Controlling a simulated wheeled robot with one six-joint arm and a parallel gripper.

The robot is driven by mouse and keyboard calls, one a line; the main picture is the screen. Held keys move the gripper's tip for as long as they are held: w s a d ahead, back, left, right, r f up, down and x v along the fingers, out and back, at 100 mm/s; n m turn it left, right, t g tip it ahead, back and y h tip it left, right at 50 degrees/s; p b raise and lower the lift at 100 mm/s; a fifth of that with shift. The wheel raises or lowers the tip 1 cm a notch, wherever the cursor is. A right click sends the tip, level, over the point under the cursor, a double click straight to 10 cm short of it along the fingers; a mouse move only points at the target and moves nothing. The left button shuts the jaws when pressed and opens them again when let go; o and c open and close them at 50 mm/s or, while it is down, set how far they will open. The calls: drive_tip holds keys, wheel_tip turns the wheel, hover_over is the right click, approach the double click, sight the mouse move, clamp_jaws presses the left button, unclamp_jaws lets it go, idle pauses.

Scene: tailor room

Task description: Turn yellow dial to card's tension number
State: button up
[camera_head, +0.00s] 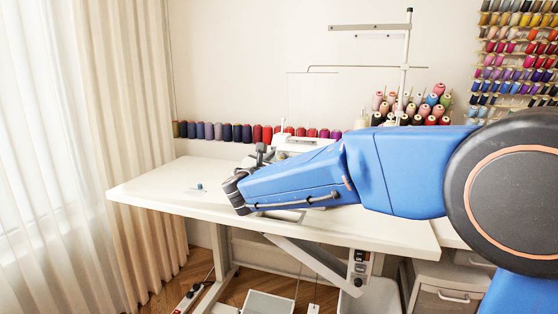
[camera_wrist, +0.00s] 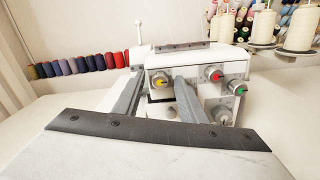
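The white sewing machine (camera_wrist: 205,58) stands ahead in the wrist view, and its upper part also shows behind my arm in the head view (camera_head: 300,143). The dial with the yellow pointer (camera_wrist: 160,80) is on its front face, at the left of the dials. My gripper (camera_wrist: 158,86) is open, with one grey finger on each side of the yellow dial in the picture. I cannot tell whether the fingers touch the dial or stop short of it. No card with a readable number shows in either view. In the head view my gripper (camera_head: 260,155) is over the table.
A red dial (camera_wrist: 213,74) and a green dial (camera_wrist: 237,88) sit right of the yellow one, with a grey dial (camera_wrist: 222,115) lower down. Thread cones (camera_wrist: 261,27) stand behind. A small blue item (camera_head: 199,186) lies on the left of the white table (camera_head: 150,188), which is otherwise clear there.

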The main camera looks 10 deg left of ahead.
clamp_jaws()
drive_tip(key=shift+m, duration=2.8)
drive_tip(key=shift+f, duration=0.1)
unclamp_jaws()
